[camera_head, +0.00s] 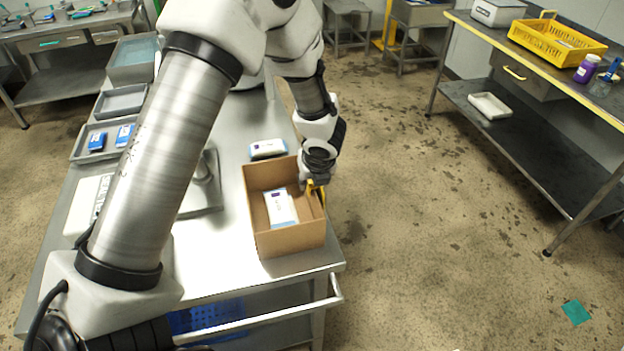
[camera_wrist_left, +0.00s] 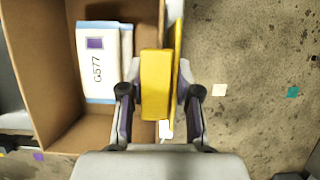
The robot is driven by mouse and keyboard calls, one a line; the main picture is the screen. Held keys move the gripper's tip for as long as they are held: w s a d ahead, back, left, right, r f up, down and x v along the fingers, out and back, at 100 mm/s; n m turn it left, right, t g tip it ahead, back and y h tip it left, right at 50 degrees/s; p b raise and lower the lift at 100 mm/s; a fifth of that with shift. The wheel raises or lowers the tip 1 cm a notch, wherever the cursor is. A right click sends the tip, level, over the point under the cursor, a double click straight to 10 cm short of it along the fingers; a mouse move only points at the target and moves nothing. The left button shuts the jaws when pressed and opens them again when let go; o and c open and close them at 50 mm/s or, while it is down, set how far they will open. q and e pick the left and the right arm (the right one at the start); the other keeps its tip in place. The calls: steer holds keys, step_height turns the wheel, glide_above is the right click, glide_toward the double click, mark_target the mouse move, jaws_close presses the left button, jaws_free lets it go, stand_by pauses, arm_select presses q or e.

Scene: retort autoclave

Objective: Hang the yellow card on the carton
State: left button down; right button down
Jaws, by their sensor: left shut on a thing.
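The open cardboard carton (camera_head: 290,240) stands on the metal table near its right edge, with white packs (camera_head: 280,208) inside; one pack (camera_wrist_left: 98,72) reads G577 in the left wrist view. The yellow card (camera_wrist_left: 156,80) is between the fingers of my left gripper (camera_wrist_left: 158,100), which is shut on it. In the head view the yellow card (camera_head: 318,193) shows at the carton's right wall. In the wrist view one yellow part lies on the inner side of that wall and a thin one on the outer side. Whether it rests on the rim is unclear. My right gripper is out of view.
A white and blue pack (camera_head: 267,149) lies just behind the carton. Grey trays (camera_head: 88,143) line the table's left side.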

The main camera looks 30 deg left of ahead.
arm_select(q)
steer(key=shift+f, duration=0.35)
steer(key=c, duration=0.7)
jaws_free()
steer(key=shift+r, duration=0.1)
steer(key=v, duration=1.2)
steer(key=shift+w, duration=0.1)
steer(key=shift+a, duration=0.1)
